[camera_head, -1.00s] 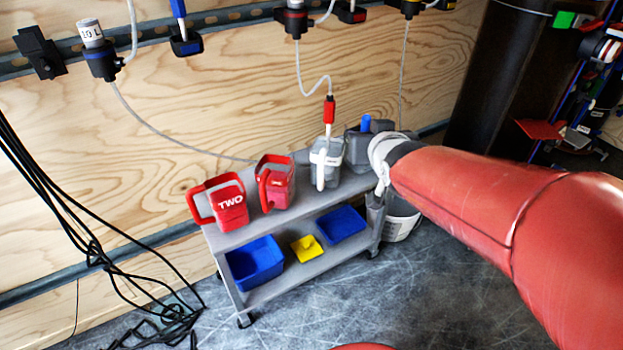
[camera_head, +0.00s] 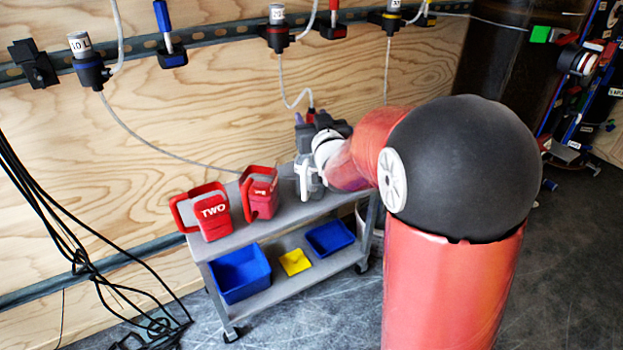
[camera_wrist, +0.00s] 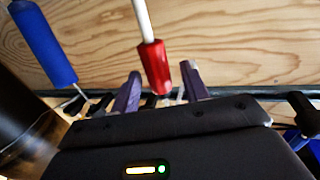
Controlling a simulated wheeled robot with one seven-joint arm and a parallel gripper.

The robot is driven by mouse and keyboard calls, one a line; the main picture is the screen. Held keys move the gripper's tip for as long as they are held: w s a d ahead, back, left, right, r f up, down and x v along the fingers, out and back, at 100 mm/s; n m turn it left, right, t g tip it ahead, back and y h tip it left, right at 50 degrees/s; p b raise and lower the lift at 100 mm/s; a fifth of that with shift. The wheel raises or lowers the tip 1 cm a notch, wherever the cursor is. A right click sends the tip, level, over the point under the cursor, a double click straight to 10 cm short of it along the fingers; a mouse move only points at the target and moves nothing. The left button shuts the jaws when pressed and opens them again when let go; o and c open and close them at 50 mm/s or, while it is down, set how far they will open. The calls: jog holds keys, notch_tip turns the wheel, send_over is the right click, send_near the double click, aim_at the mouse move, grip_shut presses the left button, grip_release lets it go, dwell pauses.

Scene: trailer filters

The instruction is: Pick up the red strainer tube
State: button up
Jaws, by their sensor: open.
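The red strainer tube (camera_wrist: 155,68) hangs below a white hose in the wrist view, with its lower end hidden near my gripper. My gripper (camera_wrist: 161,72) is open, with one purple finger on each side of the tube. I cannot tell whether either finger touches it. In the head view, a small red part of the tube (camera_head: 311,116) shows at the hose's end, beside my gripper (camera_head: 312,121). My gripper is above the right part of the cart, and the arm hides much of this area.
The grey cart (camera_head: 224,245) carries a red jug marked TWO (camera_head: 211,212), another red jug (camera_head: 262,196) and a partly hidden white-handled jug (camera_head: 305,178). Its lower shelf holds blue bins and a yellow tray (camera_head: 295,262). A blue tube (camera_wrist: 42,40) shows left of my gripper. The plywood wall (camera_head: 160,130) stands behind.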

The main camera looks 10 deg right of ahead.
jog(key=shift+w, duration=0.45)
jog(key=shift+c, duration=0.2)
jog(key=c, duration=0.9)
grip_shut()
jog(key=shift+r, duration=0.1)
